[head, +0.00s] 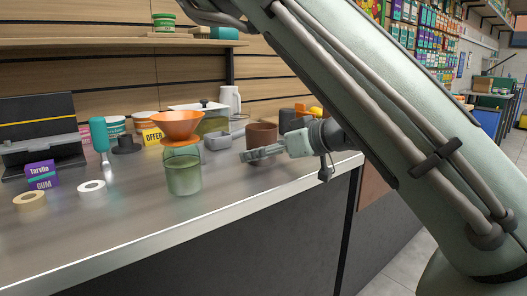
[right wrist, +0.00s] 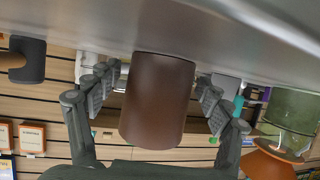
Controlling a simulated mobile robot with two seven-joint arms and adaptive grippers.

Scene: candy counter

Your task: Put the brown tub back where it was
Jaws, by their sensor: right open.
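The brown tub (head: 261,134) stands upright on the counter near its right end, in the head view. My right gripper (head: 262,153) is in front of it there, low over the counter, and partly hides its lower part. In the right wrist view, which is upside down, the brown tub (right wrist: 158,100) is between the two fingers of my right gripper (right wrist: 155,90). The fingers are open, one on each side, with a small gap showing to the tub on both sides. My left gripper is not in view.
Left of the tub are a small grey metal container (head: 217,141) and a green glass jar (head: 183,172) with an orange funnel (head: 180,126). Tape rolls (head: 91,187) and a gum box (head: 42,174) lie further left. The counter's front strip (head: 235,196) is clear.

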